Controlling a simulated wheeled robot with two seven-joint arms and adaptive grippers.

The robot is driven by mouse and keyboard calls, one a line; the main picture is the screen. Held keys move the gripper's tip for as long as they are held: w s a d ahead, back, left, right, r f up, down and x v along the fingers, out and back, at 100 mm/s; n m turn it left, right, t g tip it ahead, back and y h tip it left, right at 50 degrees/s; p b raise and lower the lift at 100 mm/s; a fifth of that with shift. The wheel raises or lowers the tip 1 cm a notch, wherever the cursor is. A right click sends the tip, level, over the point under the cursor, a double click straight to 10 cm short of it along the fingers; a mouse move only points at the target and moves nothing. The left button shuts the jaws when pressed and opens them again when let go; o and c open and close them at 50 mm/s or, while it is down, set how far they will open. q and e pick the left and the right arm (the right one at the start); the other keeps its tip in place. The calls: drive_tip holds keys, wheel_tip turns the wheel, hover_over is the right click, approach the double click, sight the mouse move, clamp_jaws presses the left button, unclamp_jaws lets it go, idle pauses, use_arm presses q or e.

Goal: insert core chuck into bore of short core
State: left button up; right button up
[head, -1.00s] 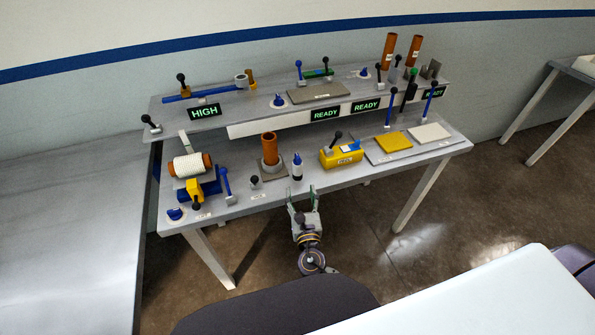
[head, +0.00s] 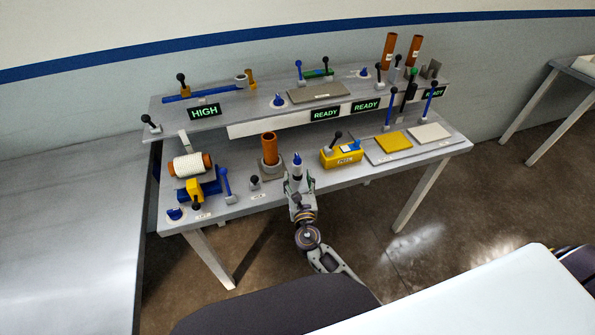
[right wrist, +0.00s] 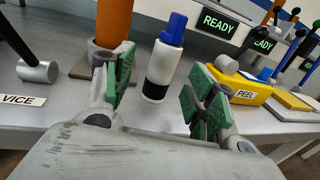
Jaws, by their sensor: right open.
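A white cylinder (head: 297,172) with a blue top and a dark base stands upright near the table's front edge; it looks like the core chuck. In the right wrist view this cylinder (right wrist: 163,66) stands ahead between my open fingers, with no clear contact. My right gripper (head: 298,180) is open and empty, reaching over the front edge; its green pads show in the right wrist view (right wrist: 160,82). An orange-brown tube (head: 269,146), likely the short core, stands upright on a grey base just left of the cylinder. Its bore faces up. My left gripper is not in view.
A yellow block (head: 341,157) labelled PEEL stands to the right. A black-knobbed grey post (head: 254,183) stands left of the tube. A white-wound core (head: 188,165) lies farther left. Two brown tubes (head: 389,49) stand on the back shelf. Yellow and white plates (head: 429,133) lie right.

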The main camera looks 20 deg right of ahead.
sight(298, 171)
drive_tip(key=shift+w, duration=0.1)
drive_tip(key=shift+w+d+r, duration=0.15)
drive_tip(key=shift+w+d, duration=0.1)
drive_tip(key=shift+w, duration=0.5)
drive_tip(key=shift+w+d+r, duration=0.15)
drive_tip(key=shift+w+d, duration=0.05)
drive_tip(key=shift+w, duration=0.5)
drive_tip(key=shift+w+d+f, duration=0.1)
drive_tip(key=shift+w+d, duration=0.05)
drive_tip(key=shift+w, duration=0.8)
drive_tip(key=shift+c, duration=0.5)
clamp_jaws()
